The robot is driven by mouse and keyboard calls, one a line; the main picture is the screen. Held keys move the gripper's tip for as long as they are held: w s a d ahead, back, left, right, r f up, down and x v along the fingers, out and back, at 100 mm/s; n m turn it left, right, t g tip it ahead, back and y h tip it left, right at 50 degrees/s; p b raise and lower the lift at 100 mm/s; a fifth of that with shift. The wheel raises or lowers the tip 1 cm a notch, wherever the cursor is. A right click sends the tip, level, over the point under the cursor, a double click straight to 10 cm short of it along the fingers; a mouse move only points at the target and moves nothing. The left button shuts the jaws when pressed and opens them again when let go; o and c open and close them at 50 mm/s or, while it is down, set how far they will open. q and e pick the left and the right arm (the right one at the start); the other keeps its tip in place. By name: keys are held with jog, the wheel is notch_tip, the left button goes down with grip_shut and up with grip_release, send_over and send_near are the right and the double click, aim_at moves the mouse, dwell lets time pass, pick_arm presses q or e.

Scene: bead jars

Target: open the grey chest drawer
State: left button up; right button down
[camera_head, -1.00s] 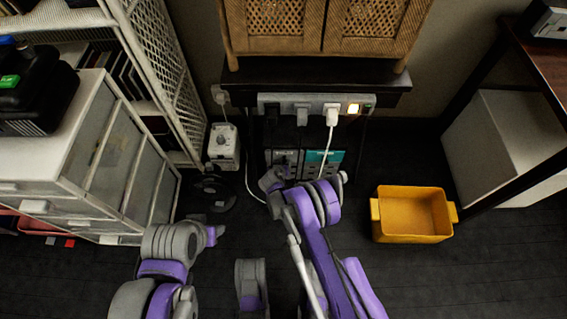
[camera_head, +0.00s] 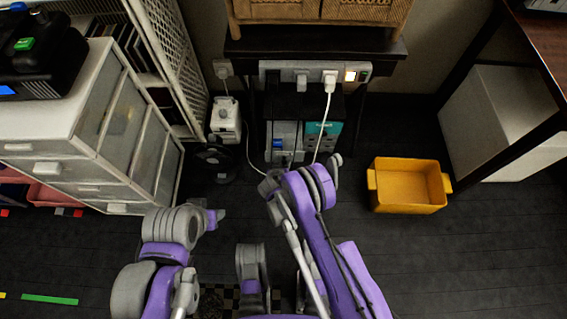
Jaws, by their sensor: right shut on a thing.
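A yellow bin (camera_head: 408,187) stands on the floor to the right. A white power strip (camera_head: 315,73) with a white cable hangs above the dark chest. A white box (camera_head: 500,115) sits under the right table. The floor between is mostly clear.

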jog(key=shift+w, duration=0.1)
jog(key=c, duration=0.5)
grip_release()
jog(key=p+v, duration=0.2)
jog(key=v, duration=0.9)
jog(key=shift+p, duration=0.3)
jog(key=shift+d, duration=0.1)
